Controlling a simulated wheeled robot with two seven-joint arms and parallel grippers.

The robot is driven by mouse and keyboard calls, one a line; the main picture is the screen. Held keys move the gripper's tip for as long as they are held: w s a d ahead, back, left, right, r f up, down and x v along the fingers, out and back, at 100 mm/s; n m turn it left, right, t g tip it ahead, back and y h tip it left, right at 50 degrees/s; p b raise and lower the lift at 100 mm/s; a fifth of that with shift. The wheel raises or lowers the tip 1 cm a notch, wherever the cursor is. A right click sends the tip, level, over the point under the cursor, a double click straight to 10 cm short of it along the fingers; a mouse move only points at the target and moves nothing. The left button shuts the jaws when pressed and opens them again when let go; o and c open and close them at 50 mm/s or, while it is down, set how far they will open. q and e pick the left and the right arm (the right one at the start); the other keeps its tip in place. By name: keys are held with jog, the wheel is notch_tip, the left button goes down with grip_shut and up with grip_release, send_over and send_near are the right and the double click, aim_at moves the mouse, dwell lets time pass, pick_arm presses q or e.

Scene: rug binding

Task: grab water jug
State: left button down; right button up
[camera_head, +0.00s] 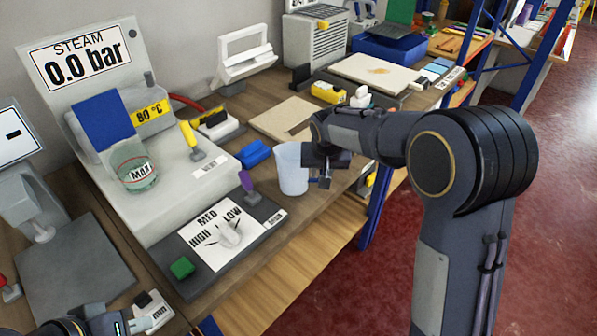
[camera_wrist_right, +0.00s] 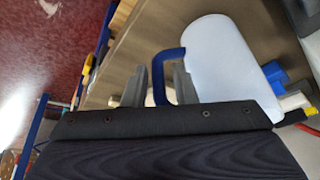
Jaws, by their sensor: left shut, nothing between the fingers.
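The water jug (camera_head: 290,172) is a pale, translucent white vessel standing upright near the front edge of the workbench. In the right wrist view the jug (camera_wrist_right: 228,62) shows its blue handle (camera_wrist_right: 158,78). My right gripper (camera_head: 324,170) is beside the jug, on its right side in the head view, and hides the handle there. In the right wrist view its two fingers (camera_wrist_right: 158,84) are apart, with the upright bar of the handle between them. Whether they touch it I cannot tell. My left gripper (camera_head: 118,324) is shut and empty at the bottom left, partly cut off.
A steam machine (camera_head: 150,190) with a glass beaker (camera_head: 137,172) stands left of the jug. A dial panel (camera_head: 222,240) lies in front of it. A blue block (camera_head: 255,153) is close to the jug's left. A brown board (camera_head: 285,119) lies behind it.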

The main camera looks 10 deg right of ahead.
jog(key=shift+w+f, duration=0.25)
jog(key=shift+f, duration=0.3)
grip_shut()
jog(key=shift+d+r, duration=0.1)
jog(key=shift+r, duration=0.1)
